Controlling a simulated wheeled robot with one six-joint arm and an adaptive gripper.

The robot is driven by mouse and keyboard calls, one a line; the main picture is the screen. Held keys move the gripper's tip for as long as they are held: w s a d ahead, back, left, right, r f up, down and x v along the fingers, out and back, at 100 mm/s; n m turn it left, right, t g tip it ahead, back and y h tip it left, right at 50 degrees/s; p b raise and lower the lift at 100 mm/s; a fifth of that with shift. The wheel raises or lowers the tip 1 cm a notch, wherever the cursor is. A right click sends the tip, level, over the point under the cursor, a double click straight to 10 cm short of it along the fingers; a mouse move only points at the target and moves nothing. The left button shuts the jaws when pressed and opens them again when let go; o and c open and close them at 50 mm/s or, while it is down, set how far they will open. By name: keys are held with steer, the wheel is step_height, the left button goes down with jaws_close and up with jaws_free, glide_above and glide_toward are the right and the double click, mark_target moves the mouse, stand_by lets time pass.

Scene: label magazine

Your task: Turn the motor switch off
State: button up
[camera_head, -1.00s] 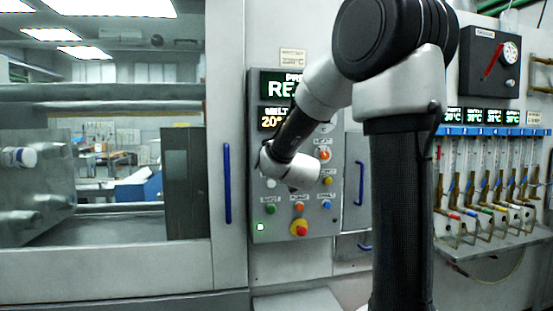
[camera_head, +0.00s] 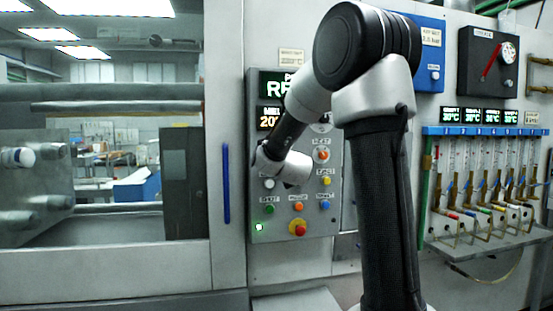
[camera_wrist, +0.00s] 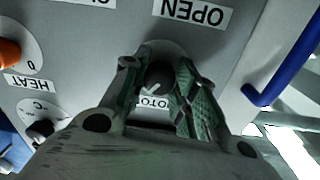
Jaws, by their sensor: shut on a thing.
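The motor switch (camera_wrist: 157,77) is a dark round knob with a pale pointer mark, on the grey control panel (camera_wrist: 220,58). A label under it (camera_wrist: 155,102) is partly hidden and shows "OTO". My gripper (camera_wrist: 158,84) has its two greenish fingers on either side of the knob, shut on it. The panel is upside down in the wrist view. The head view shows the control panel (camera_head: 262,215) with my wrist in front of its left middle; the switch and fingertips are hidden there.
An orange heat knob (camera_wrist: 8,54) is left in the wrist view, and a blue handle (camera_wrist: 280,75) is right. A red and yellow stop button (camera_head: 299,228) sits low on the panel. Blue-topped flow tubes (camera_head: 485,131) stand at the right.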

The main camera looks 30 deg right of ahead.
steer(key=shift+n, duration=7.1)
steer(key=o, duration=1.1)
steer(key=shift+c, duration=0.2)
